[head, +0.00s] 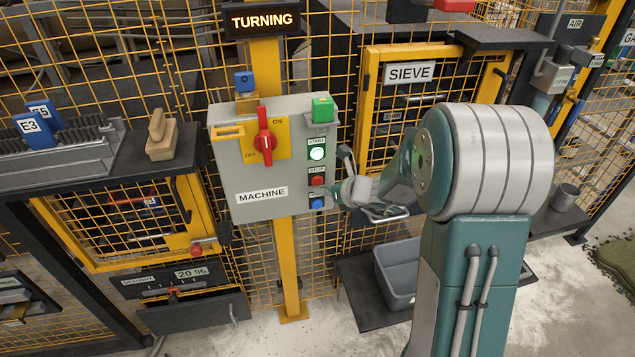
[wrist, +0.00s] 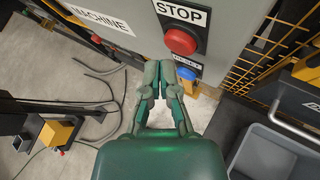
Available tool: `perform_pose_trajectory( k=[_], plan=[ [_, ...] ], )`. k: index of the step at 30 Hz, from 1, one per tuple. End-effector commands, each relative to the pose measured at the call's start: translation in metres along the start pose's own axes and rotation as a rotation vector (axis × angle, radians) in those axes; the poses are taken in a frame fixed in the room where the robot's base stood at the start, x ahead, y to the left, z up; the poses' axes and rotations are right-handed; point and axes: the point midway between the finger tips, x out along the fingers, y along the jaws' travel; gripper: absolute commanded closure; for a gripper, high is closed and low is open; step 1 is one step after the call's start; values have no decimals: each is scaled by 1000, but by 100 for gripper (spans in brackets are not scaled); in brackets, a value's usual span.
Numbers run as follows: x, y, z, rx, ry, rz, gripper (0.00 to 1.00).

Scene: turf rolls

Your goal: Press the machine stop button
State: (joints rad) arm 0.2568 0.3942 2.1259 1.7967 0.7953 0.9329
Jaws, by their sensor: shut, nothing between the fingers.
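The red stop button (head: 317,181) sits on the right side of the grey machine box (head: 237,178), under a STOP label. It shows large in the wrist view (wrist: 181,41), above a blue reset button (wrist: 187,73). My gripper (wrist: 159,66) is shut and empty, with its fingertips just below and left of the stop button in that view. In the head view the gripper is beside the box's right edge, close to the buttons. I cannot tell whether it touches the box. The green start button (head: 317,153) is lit, and the sign above reads TURNING (head: 262,19).
A red rotary switch (head: 265,136) on a yellow plate points to ON. A grey bin (head: 398,272) stands low to the right. A yellow post (head: 288,265) and wire fence stand behind the box.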

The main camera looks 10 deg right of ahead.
Motion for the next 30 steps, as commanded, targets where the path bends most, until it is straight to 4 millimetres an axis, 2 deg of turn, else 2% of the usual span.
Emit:
perform_pose_trajectory(
  k=[30],
  plan=[
    [6, -5, 6, 0, 0, 0, 100]
  ],
)
